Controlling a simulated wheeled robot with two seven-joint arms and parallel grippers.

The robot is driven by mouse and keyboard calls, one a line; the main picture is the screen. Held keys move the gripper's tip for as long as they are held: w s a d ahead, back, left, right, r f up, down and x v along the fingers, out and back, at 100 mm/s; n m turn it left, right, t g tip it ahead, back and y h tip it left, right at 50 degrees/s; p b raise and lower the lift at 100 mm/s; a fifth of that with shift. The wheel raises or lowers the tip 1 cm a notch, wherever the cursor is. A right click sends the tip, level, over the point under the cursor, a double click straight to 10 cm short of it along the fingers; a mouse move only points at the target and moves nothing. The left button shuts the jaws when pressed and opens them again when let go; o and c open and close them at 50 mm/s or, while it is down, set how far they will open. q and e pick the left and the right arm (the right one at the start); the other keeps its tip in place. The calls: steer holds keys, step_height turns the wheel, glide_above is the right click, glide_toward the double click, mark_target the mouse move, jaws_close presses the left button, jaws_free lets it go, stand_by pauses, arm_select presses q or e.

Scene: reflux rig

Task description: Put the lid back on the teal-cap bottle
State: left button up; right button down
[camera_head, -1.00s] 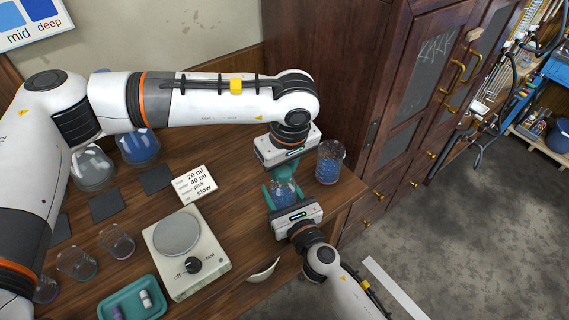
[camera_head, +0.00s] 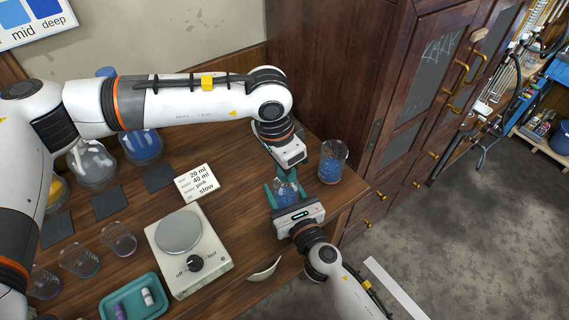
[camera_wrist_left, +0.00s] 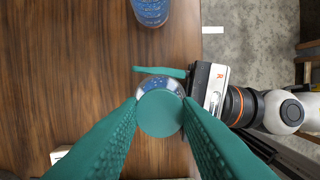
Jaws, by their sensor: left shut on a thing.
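The teal-cap bottle (camera_head: 287,192), clear with blue contents, stands near the table's right end, partly hidden by both grippers. In the left wrist view its round teal lid (camera_wrist_left: 160,114) lies over the bottle's mouth, with the clear bottle (camera_wrist_left: 160,86) showing around it. I cannot tell whether the lid is fully seated. My left gripper (camera_wrist_left: 160,108) is shut on the lid from above, one finger at each side. My right gripper (camera_head: 286,194) reaches in from the front and is shut around the bottle's body; one of its fingers is hidden in the wrist view.
A beaker of blue pieces (camera_head: 332,162) stands just right of the bottle. A stirrer plate (camera_head: 205,262), a note card (camera_head: 195,182) and a teal tray (camera_head: 148,285) are to the left. A white curved dish (camera_head: 265,270) lies near the front edge.

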arm_select(q)
steer(key=shift+w, duration=0.1)
steer(key=o, duration=0.9)
steer(key=shift+o, duration=0.2)
steer(key=shift+r, duration=2.3)
steer(key=shift+n, duration=0.3)
steer(key=shift+c, duration=0.4)
